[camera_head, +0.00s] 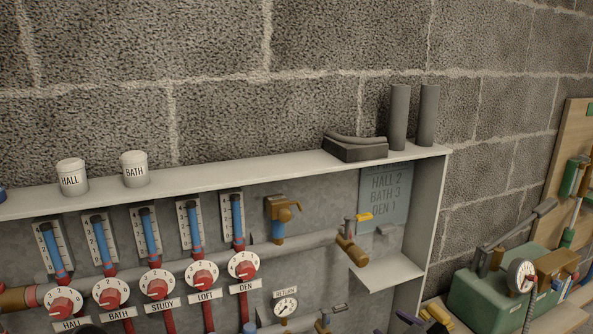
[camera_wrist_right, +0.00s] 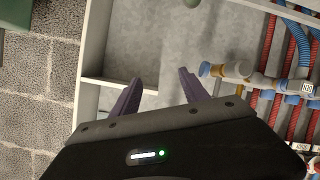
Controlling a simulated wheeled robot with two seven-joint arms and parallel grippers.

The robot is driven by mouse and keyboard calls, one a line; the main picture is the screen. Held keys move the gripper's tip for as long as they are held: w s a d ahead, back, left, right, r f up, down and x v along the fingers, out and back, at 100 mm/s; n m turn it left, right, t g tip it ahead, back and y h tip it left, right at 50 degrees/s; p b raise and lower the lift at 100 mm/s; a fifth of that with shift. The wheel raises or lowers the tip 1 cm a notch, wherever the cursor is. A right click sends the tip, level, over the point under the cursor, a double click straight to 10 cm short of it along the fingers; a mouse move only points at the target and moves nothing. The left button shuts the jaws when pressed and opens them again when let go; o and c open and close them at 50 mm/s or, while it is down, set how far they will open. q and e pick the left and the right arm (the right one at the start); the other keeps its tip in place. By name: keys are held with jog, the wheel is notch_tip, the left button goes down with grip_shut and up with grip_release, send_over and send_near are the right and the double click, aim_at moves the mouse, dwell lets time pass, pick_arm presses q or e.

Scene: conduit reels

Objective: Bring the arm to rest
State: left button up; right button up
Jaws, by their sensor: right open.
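My right gripper (camera_head: 394,324) shows only as small purple fingertips at the bottom edge of the head view, below the small shelf in the cabinet's right part. In the right wrist view its two purple fingers (camera_wrist_right: 158,86) stand apart with nothing between them, so it is open and empty. Behind the fingers is the grey cabinet back panel. The rest of my right arm is out of the head view. I do not make out my left gripper in either view.
The open cabinet (camera_head: 437,190) holds a manifold with several red dials (camera_head: 243,266) and blue-filled gauges. A brass valve (camera_head: 351,249) sits near the small shelf (camera_head: 388,273). Two white cups (camera_head: 135,170), a dark block (camera_head: 355,150) and grey tubes (camera_head: 399,117) stand on top. A green machine (camera_head: 487,292) is at right.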

jog(key=s+a+f+m+g+h, duration=0.1)
jog(key=s+a+f+m+g, duration=0.15)
jog(key=f, duration=0.45)
jog(key=s+a+f+m+g, duration=0.1)
jog(key=s+f+m, duration=0.25)
jog(key=f, duration=0.35)
jog(key=s+a+f+m+g, duration=0.2)
jog(key=s+a+f+g, duration=0.3)
jog(key=s+f, duration=0.6)
jog(key=s+a+f+m+g, duration=0.2)
jog(key=s+a+f+g, duration=0.4)
jog(key=s, duration=0.9)
notch_tip(320, 180, up, 21)
jog(key=t+p, duration=0.2)
jog(key=p, duration=2)
jog(key=shift+w+a+r+y, duration=0.15)
jog(key=shift+a+y, duration=0.15)
jog(key=shift+y, duration=0.1)
jog(key=shift+t, duration=0.25)
